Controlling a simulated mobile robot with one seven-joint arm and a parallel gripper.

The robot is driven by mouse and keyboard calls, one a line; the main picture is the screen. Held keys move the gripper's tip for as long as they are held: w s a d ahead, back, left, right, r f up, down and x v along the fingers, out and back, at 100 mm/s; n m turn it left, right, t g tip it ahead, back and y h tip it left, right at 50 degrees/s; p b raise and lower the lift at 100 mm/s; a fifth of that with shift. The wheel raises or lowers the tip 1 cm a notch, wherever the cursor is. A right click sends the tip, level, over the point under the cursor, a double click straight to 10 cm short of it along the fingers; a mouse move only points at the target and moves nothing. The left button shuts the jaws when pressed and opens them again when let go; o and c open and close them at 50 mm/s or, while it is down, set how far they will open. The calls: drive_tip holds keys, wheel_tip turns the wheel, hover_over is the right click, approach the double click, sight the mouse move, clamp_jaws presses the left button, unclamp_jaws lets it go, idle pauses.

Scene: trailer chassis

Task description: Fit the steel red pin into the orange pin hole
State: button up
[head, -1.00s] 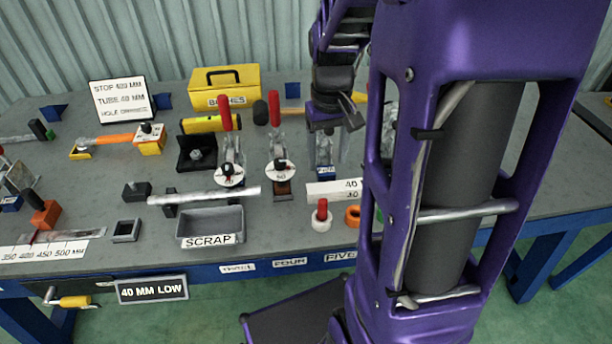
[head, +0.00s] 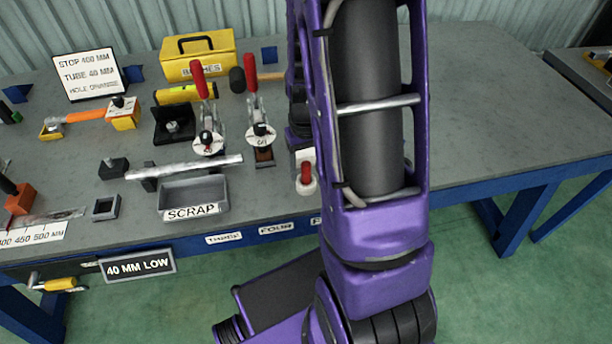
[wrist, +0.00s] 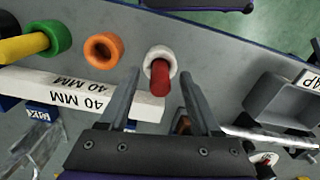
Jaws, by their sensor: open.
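The red pin (head: 306,172) stands in a white round collar (head: 306,187) near the bench's front edge. In the wrist view the red pin (wrist: 160,78) leans toward me in the image, with the white collar (wrist: 153,54) around its base. The orange ring with the hole (wrist: 103,49) lies to the left of the white collar in the wrist view; my arm hides it in the head view. My gripper (wrist: 161,66) is open and empty, its two fingers on either side of the red pin in the image. I cannot tell how far above the pin it is.
A white 40 MM bar (wrist: 75,88) lies beside the rings, with a green ring and yellow handle (wrist: 40,44) farther left. The grey SCRAP tray (head: 193,195) and a steel tube (head: 190,166) lie to the left in the head view. The bench's right part is clear.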

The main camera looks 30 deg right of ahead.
drive_tip(key=shift+f, duration=0.6)
clamp_jaws()
drive_tip(key=shift+r, duration=0.1)
